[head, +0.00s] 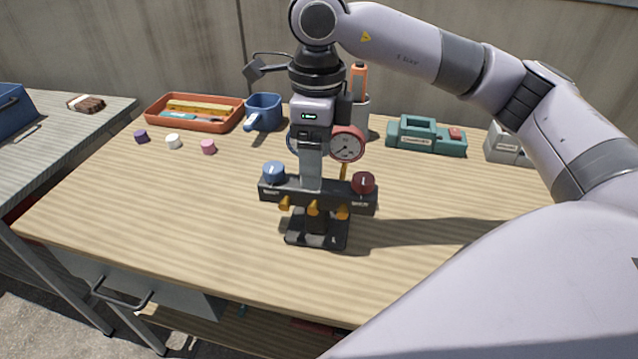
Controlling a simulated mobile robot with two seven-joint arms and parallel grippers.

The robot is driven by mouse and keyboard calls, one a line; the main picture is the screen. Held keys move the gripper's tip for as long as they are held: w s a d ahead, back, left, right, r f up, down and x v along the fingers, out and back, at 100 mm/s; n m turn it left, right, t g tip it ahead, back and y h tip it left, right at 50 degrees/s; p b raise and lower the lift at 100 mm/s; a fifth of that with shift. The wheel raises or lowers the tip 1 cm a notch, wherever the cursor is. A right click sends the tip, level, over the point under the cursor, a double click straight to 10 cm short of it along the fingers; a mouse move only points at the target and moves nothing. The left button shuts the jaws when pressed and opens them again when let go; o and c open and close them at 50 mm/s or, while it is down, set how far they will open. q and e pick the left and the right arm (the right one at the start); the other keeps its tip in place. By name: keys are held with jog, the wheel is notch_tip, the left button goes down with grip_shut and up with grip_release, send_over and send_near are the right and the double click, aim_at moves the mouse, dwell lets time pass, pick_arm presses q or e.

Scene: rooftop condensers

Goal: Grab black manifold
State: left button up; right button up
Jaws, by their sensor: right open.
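The black manifold (333,196) stands upright on a dark base near the middle of the wooden workbench. It has a blue knob (273,172) at left, a red knob (363,183) at right, and yellow fittings (314,208) along its lower front. A red-rimmed gauge (346,145) shows above it, partly behind my gripper. My right gripper (312,184) points straight down at the middle of the manifold's bar, between the two knobs. It is open. One finger overlaps the bar's top in the picture; the other is hidden, so contact cannot be told. My left gripper is not in view.
An orange tray (195,126) with tools, a blue mug (263,112) and a teal device (426,147) stand at the back. Small purple, white and pink caps (208,147) lie at the left. The workbench (150,210) is clear at front left.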

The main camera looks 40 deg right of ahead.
jog(key=shift+w+d+f, duration=0.1)
jog(key=shift+d+f, duration=0.15)
jog(key=shift+d, duration=0.05)
jog(key=shift+a+f, duration=0.2)
jog(key=shift+f, duration=2.95)
jog(key=shift+f+b, duration=0.3)
jog(key=shift+b, duration=0.15)
grip_shut()
jog(key=shift+r, duration=0.15)
